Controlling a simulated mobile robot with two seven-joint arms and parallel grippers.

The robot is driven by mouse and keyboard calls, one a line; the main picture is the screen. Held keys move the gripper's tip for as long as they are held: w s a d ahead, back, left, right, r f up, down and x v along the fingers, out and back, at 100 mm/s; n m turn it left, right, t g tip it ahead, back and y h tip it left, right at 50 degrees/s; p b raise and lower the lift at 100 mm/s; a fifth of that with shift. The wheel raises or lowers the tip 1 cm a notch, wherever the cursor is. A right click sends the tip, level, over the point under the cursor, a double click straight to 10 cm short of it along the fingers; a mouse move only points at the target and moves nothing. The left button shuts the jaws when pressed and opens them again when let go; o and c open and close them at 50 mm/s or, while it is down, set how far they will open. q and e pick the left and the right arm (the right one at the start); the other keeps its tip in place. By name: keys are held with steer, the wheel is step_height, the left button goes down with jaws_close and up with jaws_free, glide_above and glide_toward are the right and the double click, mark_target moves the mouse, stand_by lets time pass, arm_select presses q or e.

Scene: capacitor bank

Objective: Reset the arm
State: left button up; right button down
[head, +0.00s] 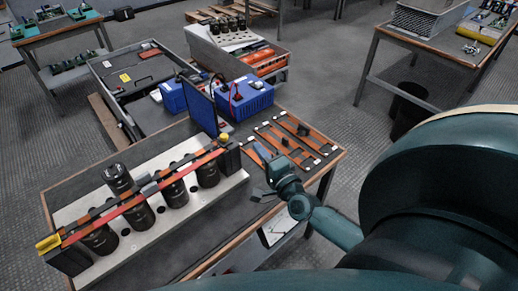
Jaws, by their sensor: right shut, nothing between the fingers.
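My right arm comes in from the right, and my right gripper (268,178) is over the right part of the near workbench (200,258). It is shut and empty, close to the right end of the capacitor bank. The capacitor bank is several black cylinders (137,213) on a pale board (127,252), with a red and black bar (150,188) running across them. The bar has a yellow piece (48,243) at its left end. My left gripper is not in view.
Orange-brown strips (291,138) lie at the bench's right end. Other tables (437,48) stand farther back, with a dark bin (408,110) at right. Grey floor (335,125) is open between.

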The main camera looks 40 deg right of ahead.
stand_by(0.3)
steer(key=s+a+f+n+g+y, duration=0.2)
steer(key=s+a+f+n+g, duration=0.1)
steer(key=s+a+n, duration=0.5)
steer(key=s+a+f+n+g+y, duration=0.3)
steer(key=s+a+f+n, duration=0.3)
steer(key=a+n, duration=0.4)
steer(key=s+n+g, duration=0.1)
steer(key=n, duration=0.1)
steer(key=shift+s+n+g, duration=0.3)
steer(key=shift+s+n, duration=0.05)
steer(key=shift+n, duration=0.05)
steer(key=shift+a+f, duration=0.1)
